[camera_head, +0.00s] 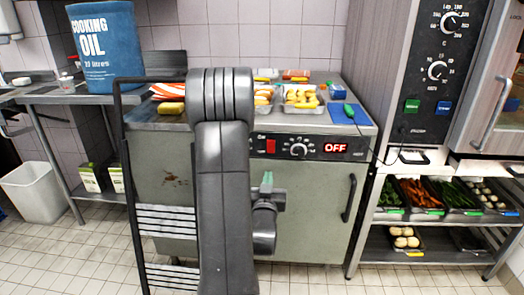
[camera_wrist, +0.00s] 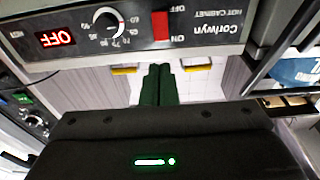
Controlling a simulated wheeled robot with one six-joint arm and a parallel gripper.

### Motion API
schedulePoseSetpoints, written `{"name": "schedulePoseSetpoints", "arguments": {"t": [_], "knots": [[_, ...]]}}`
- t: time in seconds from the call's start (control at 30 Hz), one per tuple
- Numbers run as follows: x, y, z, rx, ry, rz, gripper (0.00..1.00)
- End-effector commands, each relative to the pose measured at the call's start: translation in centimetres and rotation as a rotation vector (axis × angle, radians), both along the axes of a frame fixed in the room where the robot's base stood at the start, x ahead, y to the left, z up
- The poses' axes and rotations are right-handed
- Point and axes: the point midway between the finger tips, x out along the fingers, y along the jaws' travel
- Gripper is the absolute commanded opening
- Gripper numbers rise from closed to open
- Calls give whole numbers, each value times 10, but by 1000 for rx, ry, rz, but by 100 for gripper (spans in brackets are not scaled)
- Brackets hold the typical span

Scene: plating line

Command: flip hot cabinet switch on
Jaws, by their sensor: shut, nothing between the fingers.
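The hot cabinet (camera_head: 300,205) is a grey-green cabinet with a dark control strip along its top front. The strip carries a red rocker switch (camera_head: 271,147), a round knob (camera_head: 298,150) and a red display (camera_head: 335,148) reading OFF. In the wrist view the panel appears upside down, with the red switch (camera_wrist: 161,27) between ON and OFF labels.
Food trays (camera_head: 302,99) and a blue board (camera_head: 349,114) lie on the cabinet top. A dark door handle (camera_head: 349,198) sticks out at the right. An oven (camera_head: 440,75) and vegetable shelves (camera_head: 440,212) stand right. A blue oil container (camera_head: 106,48) stands left.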

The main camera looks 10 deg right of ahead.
Motion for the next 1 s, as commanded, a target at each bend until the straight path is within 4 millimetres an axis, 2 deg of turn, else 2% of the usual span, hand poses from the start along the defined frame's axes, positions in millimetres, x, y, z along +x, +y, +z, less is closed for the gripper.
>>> {"name": "schedulePoseSetpoints", "arguments": {"t": [0.43,0.57,0.67,1.0], "knots": [[0,-2,0,-8,-24,-5,0],[6,-3,2,-8,-25,-5,0],[19,-7,5,-7,-25,-6,0],[87,-27,17,-8,-26,-6,0]]}}
